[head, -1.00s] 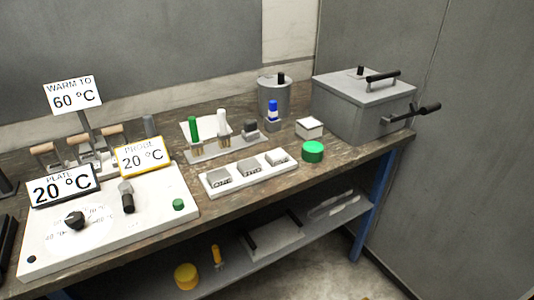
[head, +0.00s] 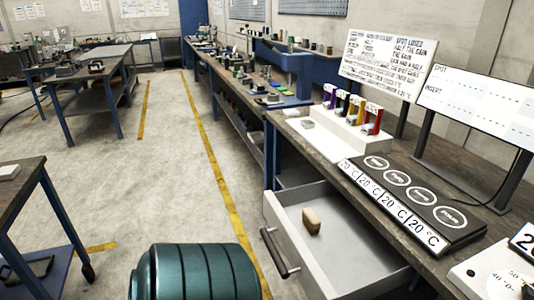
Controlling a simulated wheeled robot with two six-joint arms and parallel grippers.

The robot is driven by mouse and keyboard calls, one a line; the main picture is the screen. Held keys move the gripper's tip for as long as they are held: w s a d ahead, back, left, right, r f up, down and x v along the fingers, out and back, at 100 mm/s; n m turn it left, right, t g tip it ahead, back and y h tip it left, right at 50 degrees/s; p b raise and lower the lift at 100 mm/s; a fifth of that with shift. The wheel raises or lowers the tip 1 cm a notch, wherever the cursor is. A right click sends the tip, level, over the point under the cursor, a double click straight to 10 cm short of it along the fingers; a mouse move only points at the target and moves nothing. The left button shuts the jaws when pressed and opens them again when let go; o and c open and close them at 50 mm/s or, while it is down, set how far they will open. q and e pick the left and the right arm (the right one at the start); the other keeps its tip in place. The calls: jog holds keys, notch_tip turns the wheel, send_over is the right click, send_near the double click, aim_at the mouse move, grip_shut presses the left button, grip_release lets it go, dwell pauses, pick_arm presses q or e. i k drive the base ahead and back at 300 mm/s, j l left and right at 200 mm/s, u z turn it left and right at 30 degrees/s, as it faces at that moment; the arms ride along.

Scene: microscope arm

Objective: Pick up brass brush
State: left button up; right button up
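A small tan block-shaped thing (head: 311,221) lies in the open drawer (head: 282,236) under the bench, in the lower middle of the head view. It has a pale top and a darker brown side. I cannot tell whether it is the brass brush; no bristles are clear at this size. Nothing else that I can pick out as a brass brush shows. Neither of my grippers is in view.
The drawer juts into the aisle, its dark handle (head: 280,254) facing left. A teal ribbed cylinder (head: 196,272) fills the bottom. The bench carries a white rack (head: 343,128) and a black four-circle plate (head: 411,198). The left aisle floor (head: 150,180) is clear.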

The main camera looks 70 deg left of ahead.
aim_at(313, 225)
jog(key=u, duration=1.8)
